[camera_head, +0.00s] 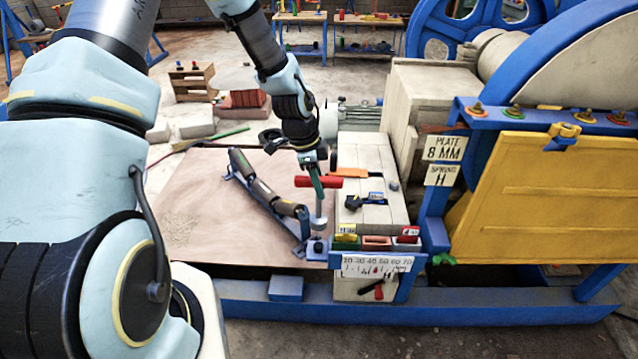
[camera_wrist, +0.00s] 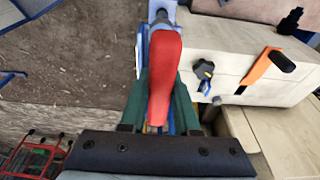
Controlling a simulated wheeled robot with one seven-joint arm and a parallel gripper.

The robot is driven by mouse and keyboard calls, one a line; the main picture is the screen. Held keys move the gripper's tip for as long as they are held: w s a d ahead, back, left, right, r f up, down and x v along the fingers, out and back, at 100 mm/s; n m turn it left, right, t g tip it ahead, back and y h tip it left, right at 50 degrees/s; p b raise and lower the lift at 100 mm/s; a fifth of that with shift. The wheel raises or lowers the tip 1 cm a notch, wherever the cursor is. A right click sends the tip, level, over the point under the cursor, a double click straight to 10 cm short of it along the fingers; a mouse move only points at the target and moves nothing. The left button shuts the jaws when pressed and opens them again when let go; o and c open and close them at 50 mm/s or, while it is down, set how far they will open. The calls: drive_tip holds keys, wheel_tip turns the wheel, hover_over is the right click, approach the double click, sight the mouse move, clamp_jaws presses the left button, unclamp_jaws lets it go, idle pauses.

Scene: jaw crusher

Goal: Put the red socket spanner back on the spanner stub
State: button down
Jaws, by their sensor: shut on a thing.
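The socket spanner has a red T-handle (camera_head: 330,182) and a grey shaft with a wider socket (camera_head: 319,222) at the bottom. My gripper (camera_head: 315,172) is shut on the red handle, and the spanner hangs about upright. In the wrist view the red handle (camera_wrist: 164,65) lies between the green fingers of my gripper (camera_wrist: 162,88). A small blue block with a dark top, seemingly the spanner stub (camera_head: 317,246), is just below the socket in the head view. The socket looks apart from it, though depth is hard to judge.
Dark rollers on a blue frame (camera_head: 265,192) stand close left. Pale blocks (camera_head: 370,205) with an orange strip and black clamp lie right. Coloured bins (camera_head: 377,241) and a numbered scale (camera_head: 376,264) are near right. The brown floor sheet (camera_head: 190,205) is mostly clear.

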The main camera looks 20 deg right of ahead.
drive_tip(key=shift+r, duration=0.1)
drive_tip(key=b, duration=0.3)
hover_over(319, 217)
drive_tip(key=shift+w+d+f, duration=0.1)
drive_tip(key=shift+w+f, duration=0.1)
drive_tip(key=shift+f, duration=1)
drive_tip(key=shift+w+d+f, duration=0.1)
drive_tip(key=shift+w+f, duration=0.1)
drive_tip(key=shift+f, duration=1.25)
drive_tip(key=shift+f+b, duration=1.4)
drive_tip(key=shift+f, duration=0.65)
drive_tip(key=shift+f+b, duration=0.95)
drive_tip(key=shift+f, duration=0.05)
drive_tip(key=c, duration=0.6)
unclamp_jaws()
